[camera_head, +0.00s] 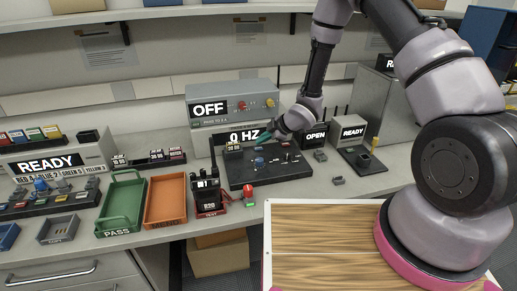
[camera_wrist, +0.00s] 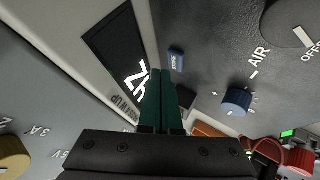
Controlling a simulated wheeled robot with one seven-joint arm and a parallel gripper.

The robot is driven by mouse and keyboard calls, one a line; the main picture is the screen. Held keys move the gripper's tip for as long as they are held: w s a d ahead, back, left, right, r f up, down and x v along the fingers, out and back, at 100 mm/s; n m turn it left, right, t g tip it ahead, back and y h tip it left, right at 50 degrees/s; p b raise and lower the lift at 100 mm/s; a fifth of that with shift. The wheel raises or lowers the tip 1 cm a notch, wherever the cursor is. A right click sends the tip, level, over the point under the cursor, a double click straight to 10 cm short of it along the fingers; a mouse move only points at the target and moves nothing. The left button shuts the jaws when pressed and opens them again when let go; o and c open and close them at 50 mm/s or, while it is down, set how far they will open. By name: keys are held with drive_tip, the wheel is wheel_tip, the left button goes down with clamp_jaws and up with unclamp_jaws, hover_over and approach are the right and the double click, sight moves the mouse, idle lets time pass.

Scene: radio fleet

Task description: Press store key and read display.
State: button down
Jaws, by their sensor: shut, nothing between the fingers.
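My gripper (camera_head: 262,136) is shut, its two green fingers pressed together, low over the dark control panel (camera_head: 236,175) in front of the display. The fingers (camera_wrist: 156,78) also show in the wrist view, with nothing between them. A small blue key (camera_wrist: 176,59) with tiny white lettering lies just beyond and right of the fingertips; the lettering is hard to read, and I cannot tell whether they touch. The display (camera_head: 241,137) reads 0 HZ in the head view. In the wrist view the display (camera_wrist: 118,48) is turned and partly covered by the fingers.
A grey box reading OFF (camera_head: 212,109) stands behind the display. A blue knob (camera_wrist: 237,100) marked AIR is right of the fingers. A handheld radio (camera_head: 208,191), an orange tray (camera_head: 165,201) and a green PASS tray (camera_head: 121,207) stand to the left. OPEN (camera_head: 316,134) and READY (camera_head: 352,131) boxes stand right.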

sight(262, 148)
drive_tip(key=shift+f, duration=0.15)
drive_tip(key=shift+f, duration=0.25)
drive_tip(key=shift+f, duration=0.35)
idle(0.6)
idle(0.3)
drive_tip(key=shift+r, duration=0.8)
drive_tip(key=shift+r, duration=2.5)
drive_tip(key=shift+d, duration=0.1)
